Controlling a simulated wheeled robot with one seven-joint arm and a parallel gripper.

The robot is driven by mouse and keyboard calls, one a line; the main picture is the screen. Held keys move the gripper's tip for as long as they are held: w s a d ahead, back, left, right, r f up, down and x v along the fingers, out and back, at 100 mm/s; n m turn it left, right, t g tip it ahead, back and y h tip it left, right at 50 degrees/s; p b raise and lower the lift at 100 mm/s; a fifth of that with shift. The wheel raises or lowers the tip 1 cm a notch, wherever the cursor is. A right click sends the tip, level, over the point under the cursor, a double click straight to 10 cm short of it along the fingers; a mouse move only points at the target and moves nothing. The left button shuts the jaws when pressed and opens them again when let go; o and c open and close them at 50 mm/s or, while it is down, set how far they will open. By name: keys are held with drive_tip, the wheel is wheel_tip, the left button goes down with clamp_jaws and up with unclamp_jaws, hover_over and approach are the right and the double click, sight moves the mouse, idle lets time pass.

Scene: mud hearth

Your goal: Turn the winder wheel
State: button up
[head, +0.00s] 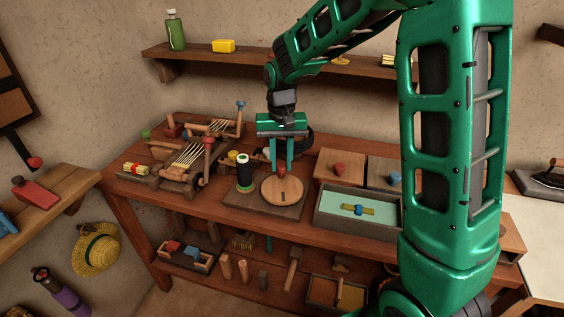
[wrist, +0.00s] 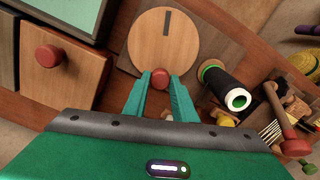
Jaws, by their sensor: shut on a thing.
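The winder wheel (head: 283,190) is a round, light wooden disc with a dark mark, lying on a dark wooden base (head: 261,207) on the bench. It also shows in the wrist view (wrist: 163,45). A small red knob (head: 282,170) stands at the wheel's far edge, and it shows in the wrist view (wrist: 160,77). My gripper (head: 281,168) points down from above, and its green fingers are shut on the knob, one on each side. A dark spool with a white top (head: 243,168) stands upright on a green ring, left of the wheel.
Wooden boxes with a red knob (head: 338,169) and a blue knob (head: 394,178) stand right of the wheel, behind a teal-lined tray (head: 318,220). A wooden loom-like frame (head: 190,160) fills the bench's left. A wall shelf (head: 240,58) runs behind my arm.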

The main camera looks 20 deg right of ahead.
sight(268, 184)
drive_tip(key=n, duration=0.1)
drive_tip(key=a+n, duration=0.1)
drive_tip(key=n, duration=0.1)
drive_tip(key=shift+w+a+n, duration=0.15)
drive_tip(key=shift+a+n, duration=0.1)
drive_tip(key=shift+n, duration=0.15)
drive_tip(key=n, duration=0.1)
drive_tip(key=a+n, duration=0.1)
drive_tip(key=n, duration=0.1)
drive_tip(key=shift+a+n, duration=0.15)
drive_tip(key=shift+n, duration=0.15)
drive_tip(key=n, duration=0.1)
drive_tip(key=s+a+n, duration=0.1)
drive_tip(key=n, duration=0.1)
drive_tip(key=shift+n, duration=0.3)
drive_tip(key=shift+s+a+n, duration=0.2)
drive_tip(key=shift+a+n, duration=0.05)
drive_tip(key=shift+n, duration=0.6)
drive_tip(key=shift+s+a+n, duration=0.2)
drive_tip(key=shift+n, duration=0.65)
drive_tip(key=o, duration=1)
drive_tip(key=shift+s, duration=0.1)
drive_tip(key=shift+o, duration=0.2)
wheel_tip(268, 184, up, 11)
